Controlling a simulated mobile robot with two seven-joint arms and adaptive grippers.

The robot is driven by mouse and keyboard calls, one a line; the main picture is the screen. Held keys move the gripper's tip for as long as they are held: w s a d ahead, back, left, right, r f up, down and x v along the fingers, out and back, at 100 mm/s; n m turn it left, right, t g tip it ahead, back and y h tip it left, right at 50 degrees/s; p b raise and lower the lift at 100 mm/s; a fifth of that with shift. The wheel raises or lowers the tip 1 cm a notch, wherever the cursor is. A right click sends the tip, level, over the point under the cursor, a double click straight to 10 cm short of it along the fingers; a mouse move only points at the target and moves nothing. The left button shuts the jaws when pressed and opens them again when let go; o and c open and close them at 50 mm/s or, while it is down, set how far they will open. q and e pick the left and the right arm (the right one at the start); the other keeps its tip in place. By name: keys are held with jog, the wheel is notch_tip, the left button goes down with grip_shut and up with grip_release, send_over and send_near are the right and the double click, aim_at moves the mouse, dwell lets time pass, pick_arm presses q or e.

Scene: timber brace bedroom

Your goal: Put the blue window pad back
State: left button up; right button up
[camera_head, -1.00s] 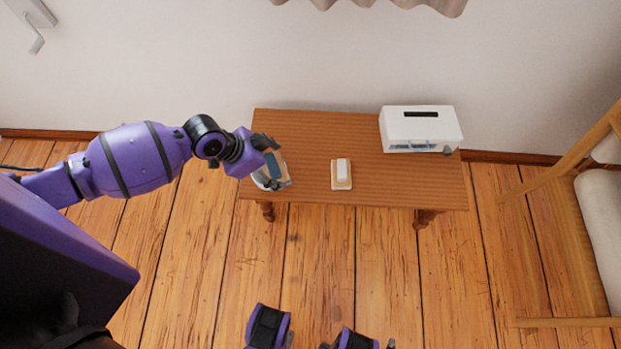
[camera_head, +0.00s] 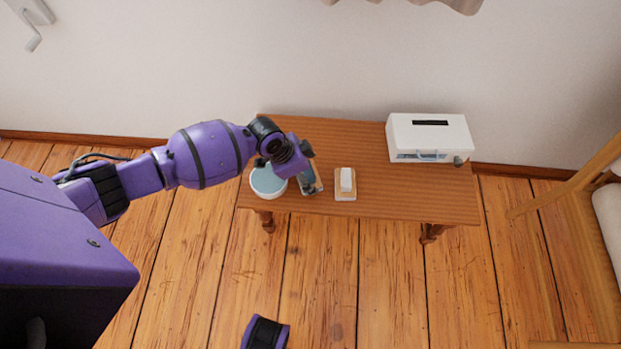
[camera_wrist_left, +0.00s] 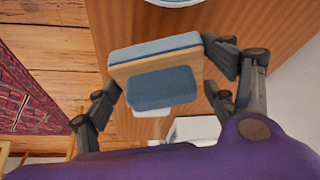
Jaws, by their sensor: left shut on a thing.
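My left gripper (camera_head: 309,184) is over the front left part of the wooden table, just right of the bowl. It is shut on the blue window pad (camera_head: 310,177), which the fingers partly hide. In the left wrist view the pad (camera_wrist_left: 155,50) shows a blue layer, a wooden board and a smaller blue block, with dark fingers at both sides. A pale edge shows beneath it in the head view; whether the pad touches anything below is unclear.
A white bowl of bluish liquid (camera_head: 268,181) stands left of the gripper. A white block (camera_head: 347,179) on a pale base (camera_head: 345,197) is close at the right. A white box (camera_head: 430,134) is at the back right. The table's middle (camera_head: 375,195) is clear.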

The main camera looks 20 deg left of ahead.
pick_arm(q)
jog(key=shift+w+d+f, duration=0.15)
jog(key=shift+f, duration=0.05)
jog(key=f+b, duration=0.1)
jog(key=f, duration=0.2)
jog(key=shift+w+d+f, duration=0.1)
jog(key=shift+d+f, duration=0.1)
jog(key=shift+f, duration=0.15)
jog(key=shift+c, duration=0.5)
jog(key=o, duration=1.1)
pick_arm(e)
jog(key=shift+x, duration=0.8)
